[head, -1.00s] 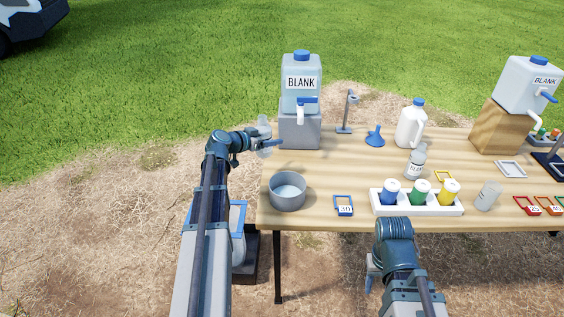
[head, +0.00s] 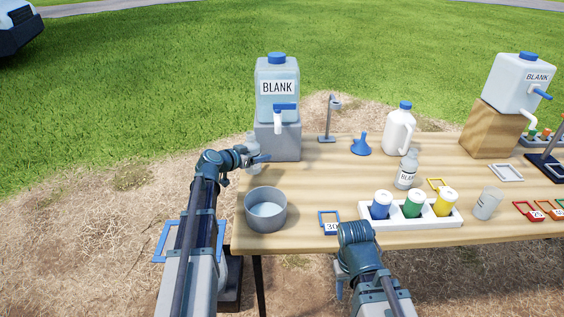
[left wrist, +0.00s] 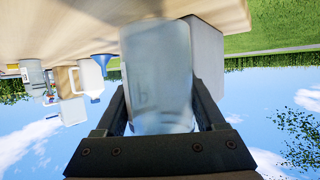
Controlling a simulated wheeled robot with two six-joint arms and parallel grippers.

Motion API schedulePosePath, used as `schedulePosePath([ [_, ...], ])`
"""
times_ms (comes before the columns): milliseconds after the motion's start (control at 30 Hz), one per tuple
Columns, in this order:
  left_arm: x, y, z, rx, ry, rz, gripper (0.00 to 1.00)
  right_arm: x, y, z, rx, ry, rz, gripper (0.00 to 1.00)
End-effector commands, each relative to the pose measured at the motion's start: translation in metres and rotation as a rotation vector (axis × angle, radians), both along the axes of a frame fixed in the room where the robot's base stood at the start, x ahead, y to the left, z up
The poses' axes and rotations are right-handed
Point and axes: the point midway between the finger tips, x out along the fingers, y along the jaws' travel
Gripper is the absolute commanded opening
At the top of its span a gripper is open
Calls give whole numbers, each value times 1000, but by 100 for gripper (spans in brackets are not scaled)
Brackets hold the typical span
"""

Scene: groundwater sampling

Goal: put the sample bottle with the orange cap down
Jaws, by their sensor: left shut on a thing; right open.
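My left gripper (head: 256,159) is shut on a clear, translucent sample bottle (head: 251,140) at the far left of the table, beside the grey block. In the left wrist view the bottle (left wrist: 158,65) fills the space between the two dark fingers. I cannot tell whether the bottle's base touches the wooden table (head: 315,178). My right gripper (head: 341,281) is open, low in front of the table's front edge and largely hidden by its own arm.
A BLANK container (head: 278,100) with a blue tap stands on the grey block (head: 290,146), close right of the bottle. A grey pot (head: 265,222) stands nearer me. Bare table lies between pot and blue funnel (head: 361,144).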

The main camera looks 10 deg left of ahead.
Motion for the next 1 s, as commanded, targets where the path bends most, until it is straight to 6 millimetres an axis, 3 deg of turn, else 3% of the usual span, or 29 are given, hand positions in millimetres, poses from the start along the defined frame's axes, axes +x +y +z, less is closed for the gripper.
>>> schedulePosePath([
  [100, 14, -29, 0, 0, 0, -4, 3, 0, 0, 0, 0, 0, 0, 50],
  [300, 28, -59, 0, 1, 0, -1, 3, 0, 0, 0, 0, 0, 0, 50],
  [767, 37, -79, 0, 0, 0, -2, 3, 0, 0, 0, 0, 0, 0, 50],
  [1000, 38, -80, -34, 0, 0, 1, 3, 0, 0, -34, 0, 0, 0, 50],
])
